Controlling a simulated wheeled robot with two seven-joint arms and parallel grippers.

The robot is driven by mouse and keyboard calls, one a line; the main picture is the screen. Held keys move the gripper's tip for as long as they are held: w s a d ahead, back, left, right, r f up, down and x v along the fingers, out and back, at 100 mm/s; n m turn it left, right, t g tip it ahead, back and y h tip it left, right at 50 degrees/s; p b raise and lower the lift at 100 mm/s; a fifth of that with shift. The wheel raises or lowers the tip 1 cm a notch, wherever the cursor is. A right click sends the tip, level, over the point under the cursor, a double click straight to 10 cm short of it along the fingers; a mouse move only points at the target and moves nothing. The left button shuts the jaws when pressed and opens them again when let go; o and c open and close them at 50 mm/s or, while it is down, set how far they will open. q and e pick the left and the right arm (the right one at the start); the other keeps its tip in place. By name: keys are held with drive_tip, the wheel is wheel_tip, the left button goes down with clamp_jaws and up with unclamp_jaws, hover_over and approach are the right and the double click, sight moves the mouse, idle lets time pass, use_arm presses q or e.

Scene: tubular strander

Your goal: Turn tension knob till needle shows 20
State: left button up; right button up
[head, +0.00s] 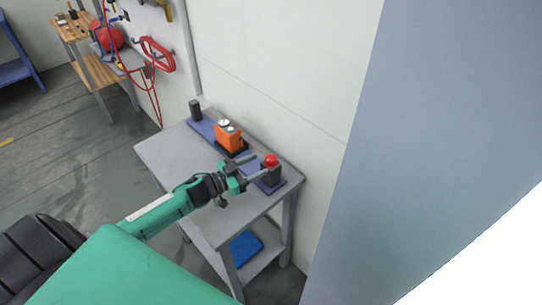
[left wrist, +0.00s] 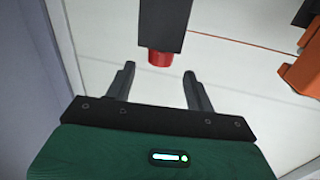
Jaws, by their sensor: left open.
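The red tension knob (head: 271,160) sits on top of a dark post (head: 271,176) at the right end of a blue base plate. An orange device (head: 229,137) with a small pale round top stands in the middle of the plate; no needle reading can be made out. My left gripper (head: 259,166) is open beside the knob, its fingers pointing towards it. In the left wrist view the red knob (left wrist: 160,59) shows just beyond and between the two open fingertips (left wrist: 159,71), apparently untouched. My right gripper is not in view.
The plate (head: 205,131) lies on a grey table (head: 165,152) against a pale wall. A black post (head: 195,110) stands at its left end. A blue item (head: 246,247) lies on the lower shelf. A wooden bench (head: 98,72) stands further back. The table's left part is clear.

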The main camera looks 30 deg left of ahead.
sight(266, 161)
use_arm(q)
drive_tip(key=p+x, duration=0.1)
drive_tip(key=x, duration=0.5)
drive_tip(key=shift+w+d, duration=0.1)
drive_tip(key=shift+w, duration=0.05)
drive_tip(key=c, duration=1)
drive_tip(key=shift+o, duration=0.2)
